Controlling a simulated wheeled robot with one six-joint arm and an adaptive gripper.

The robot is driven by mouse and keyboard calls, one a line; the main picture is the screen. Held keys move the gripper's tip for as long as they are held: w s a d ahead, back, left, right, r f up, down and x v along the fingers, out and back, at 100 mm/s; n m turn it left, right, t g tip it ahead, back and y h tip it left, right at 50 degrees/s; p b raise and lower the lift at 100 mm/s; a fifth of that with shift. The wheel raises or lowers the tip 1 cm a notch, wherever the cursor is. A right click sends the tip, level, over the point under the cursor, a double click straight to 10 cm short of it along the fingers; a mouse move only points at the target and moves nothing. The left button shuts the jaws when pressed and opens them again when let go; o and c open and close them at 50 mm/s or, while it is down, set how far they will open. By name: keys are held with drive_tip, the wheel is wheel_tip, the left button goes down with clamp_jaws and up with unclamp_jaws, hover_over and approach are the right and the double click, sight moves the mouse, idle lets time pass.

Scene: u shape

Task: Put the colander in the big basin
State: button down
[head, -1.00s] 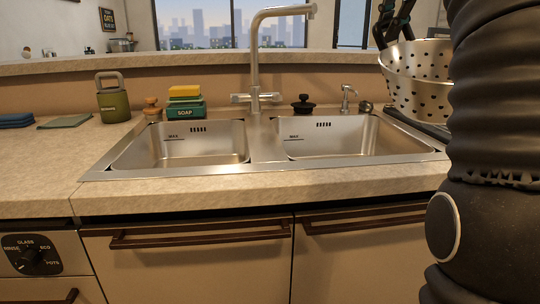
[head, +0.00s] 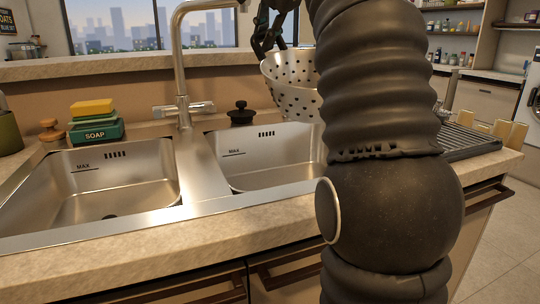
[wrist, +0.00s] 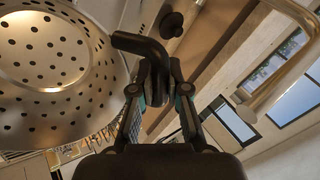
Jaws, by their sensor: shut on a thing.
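The metal colander (head: 290,78) has many round holes and hangs above the back right part of the right basin (head: 255,178). The exact contact is hard to see. The left basin (head: 110,185) is empty. My arm hides the right basin's right end, so its full size is hidden.
A tall faucet (head: 180,70) stands between the basins at the back. A soap box with a yellow sponge (head: 92,108) and a black knobbed stopper (head: 241,113) are on the rear edge. A dark ribbed drying rack (head: 470,140) lies to the right.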

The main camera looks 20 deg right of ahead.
drive_tip(key=w+a+f+n+g+y, duration=0.3)
drive_tip(key=f+n, duration=0.3)
drive_tip(key=f, duration=0.3)
drive_tip(key=w+a+f+n+g+y, duration=0.35)
drive_tip(key=f+n, duration=0.25)
drive_tip(key=f, duration=0.2)
drive_tip(key=s+d+h, duration=0.2)
drive_tip(key=s+d, duration=0.4)
drive_tip(key=d, duration=0.4)
drive_tip(key=w+a+f+b, duration=0.2)
drive_tip(key=w+a+f, duration=0.4)
drive_tip(key=a+f, duration=0.4)
drive_tip(key=shift+f, duration=0.4)
drive_tip(key=c, duration=1.2)
unclamp_jaws()
drive_tip(key=shift+g, duration=0.25)
drive_tip(key=shift+o, duration=0.2)
